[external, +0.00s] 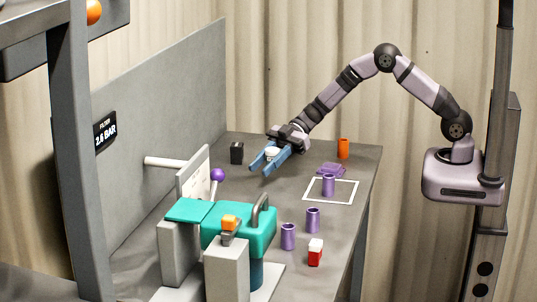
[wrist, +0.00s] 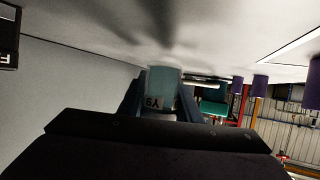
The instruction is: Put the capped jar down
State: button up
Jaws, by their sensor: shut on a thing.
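My gripper (external: 262,166) has blue fingers and is shut on a pale jar (external: 271,153) with a whitish top, above the far part of the grey table. The fingers hide much of the jar in the external view. I cannot tell whether its base touches the table.
A black container (external: 237,153) stands left of my gripper. Nearer stand two purple cylinders (external: 313,220), a red white-topped jar (external: 315,255) and a teal machine (external: 240,228).

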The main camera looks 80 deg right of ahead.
aim_at(264, 184)
jog(key=shift+f, duration=1.4)
jog(key=shift+f, duration=0.2)
jog(key=o, duration=1.1)
jog(key=shift+r, duration=0.25)
jog(key=b+v, duration=0.1)
jog(key=v, duration=1.1)
